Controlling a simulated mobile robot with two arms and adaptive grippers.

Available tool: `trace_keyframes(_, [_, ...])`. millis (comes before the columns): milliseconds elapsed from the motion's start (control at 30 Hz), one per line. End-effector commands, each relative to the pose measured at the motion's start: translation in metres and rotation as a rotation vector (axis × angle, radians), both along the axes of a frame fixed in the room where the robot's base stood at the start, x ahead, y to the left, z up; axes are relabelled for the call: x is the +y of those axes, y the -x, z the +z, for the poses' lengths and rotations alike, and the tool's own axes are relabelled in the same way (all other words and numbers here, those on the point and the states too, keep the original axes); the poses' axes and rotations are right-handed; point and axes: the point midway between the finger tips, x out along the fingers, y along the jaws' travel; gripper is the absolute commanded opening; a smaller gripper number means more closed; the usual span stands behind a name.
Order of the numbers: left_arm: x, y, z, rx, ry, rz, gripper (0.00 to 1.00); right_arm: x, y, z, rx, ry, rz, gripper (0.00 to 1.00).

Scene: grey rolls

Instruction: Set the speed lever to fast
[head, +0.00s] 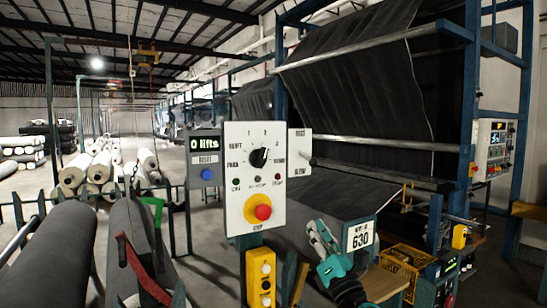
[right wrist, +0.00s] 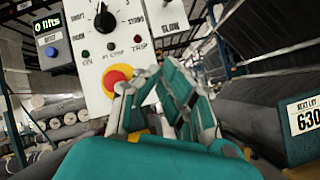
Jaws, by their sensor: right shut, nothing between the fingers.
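A white control panel (head: 255,185) stands upright in the middle of the head view. On its right edge is a smaller white speed plate (head: 299,144), with lettering at its top and SLOW at its bottom. The speed lever is too small to make out clearly against the bar behind it. The speed plate also shows at the top of the right wrist view (right wrist: 172,14), cut by the edge. My right gripper (head: 316,228) is shut and empty, below and slightly right of the plate, apart from it. It fills the middle of the right wrist view (right wrist: 163,82). My left gripper is out of view.
The panel bears a black dial (head: 258,157) and a red stop button (head: 263,212). A counter box (head: 206,160) is left of it, a yellow button box (head: 261,277) below. A large roll numbered 630 (head: 360,236) lies right of my gripper. Grey rolls (head: 52,255) lie at left.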

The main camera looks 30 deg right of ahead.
Motion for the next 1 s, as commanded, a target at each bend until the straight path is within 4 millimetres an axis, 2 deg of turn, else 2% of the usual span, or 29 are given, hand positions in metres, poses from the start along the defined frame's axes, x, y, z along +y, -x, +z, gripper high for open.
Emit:
trace_keyframes(33, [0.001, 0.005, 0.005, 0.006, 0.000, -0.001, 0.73, -0.002, -0.001, 0.012, -0.007, 0.030, -0.011, 0.00])
trace_keyframes(100, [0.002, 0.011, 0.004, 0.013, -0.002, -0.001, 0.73, -0.003, -0.001, 0.017, -0.013, 0.055, -0.018, 0.00])
trace_keyframes(567, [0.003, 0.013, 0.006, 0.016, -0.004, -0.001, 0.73, -0.004, -0.006, 0.022, -0.017, 0.059, -0.022, 0.00])
trace_keyframes(767, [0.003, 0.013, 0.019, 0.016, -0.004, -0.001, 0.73, -0.005, -0.031, 0.042, -0.019, 0.057, -0.022, 0.00])
trace_keyframes(1000, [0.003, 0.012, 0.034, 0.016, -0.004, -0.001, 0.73, -0.007, -0.076, 0.069, -0.018, 0.055, -0.022, 0.00])
